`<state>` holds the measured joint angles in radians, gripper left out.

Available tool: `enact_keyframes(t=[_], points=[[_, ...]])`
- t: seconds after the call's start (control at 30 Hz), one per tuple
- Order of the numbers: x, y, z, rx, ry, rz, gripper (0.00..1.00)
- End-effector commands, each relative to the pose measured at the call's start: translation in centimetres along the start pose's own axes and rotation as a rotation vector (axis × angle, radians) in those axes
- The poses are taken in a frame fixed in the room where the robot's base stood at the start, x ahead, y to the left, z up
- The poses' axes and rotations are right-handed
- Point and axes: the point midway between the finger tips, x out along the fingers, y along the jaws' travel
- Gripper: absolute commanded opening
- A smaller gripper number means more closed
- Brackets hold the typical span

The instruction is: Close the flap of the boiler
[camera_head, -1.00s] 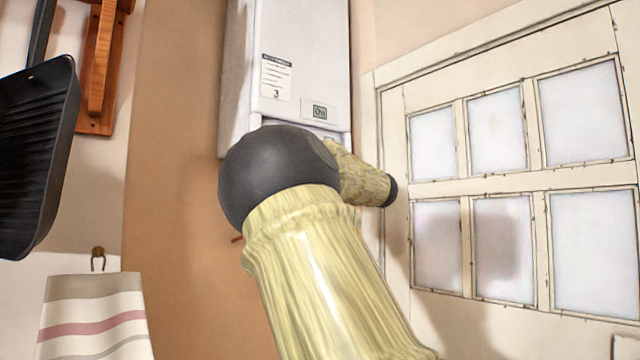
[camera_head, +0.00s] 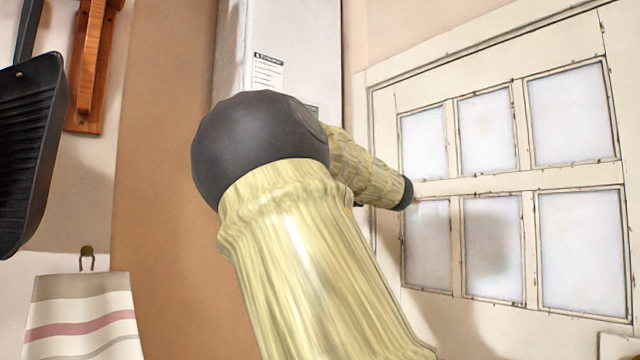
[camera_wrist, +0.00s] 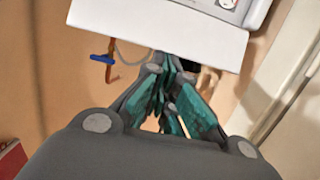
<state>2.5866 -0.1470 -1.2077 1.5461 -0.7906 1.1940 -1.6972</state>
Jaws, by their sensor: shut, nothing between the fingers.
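The white boiler (camera_head: 290,40) hangs on the wall at top centre in the head view, and my arm hides its lower part. In the wrist view the boiler's flap (camera_wrist: 150,22) is a white panel across the top, standing open. Part of a control panel with a round gauge (camera_wrist: 229,4) shows behind it. My gripper (camera_wrist: 172,75) has its teal-padded fingers together and empty, with the tips by the flap's near edge. I cannot tell whether they touch it. My gripper is hidden behind my arm in the head view.
In the wrist view a blue-handled valve on a copper pipe (camera_wrist: 103,59) sits below the flap, left of my fingers.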

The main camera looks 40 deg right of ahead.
Motion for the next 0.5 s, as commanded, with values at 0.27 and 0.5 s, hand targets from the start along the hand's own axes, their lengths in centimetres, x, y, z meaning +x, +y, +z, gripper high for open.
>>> enact_keyframes(t=[0.27,0.5], points=[[-4.0,-0.1,0.0,0.001,0.000,-0.001,0.00],[-5.0,0.0,-0.1,0.000,0.001,0.000,0.00]])
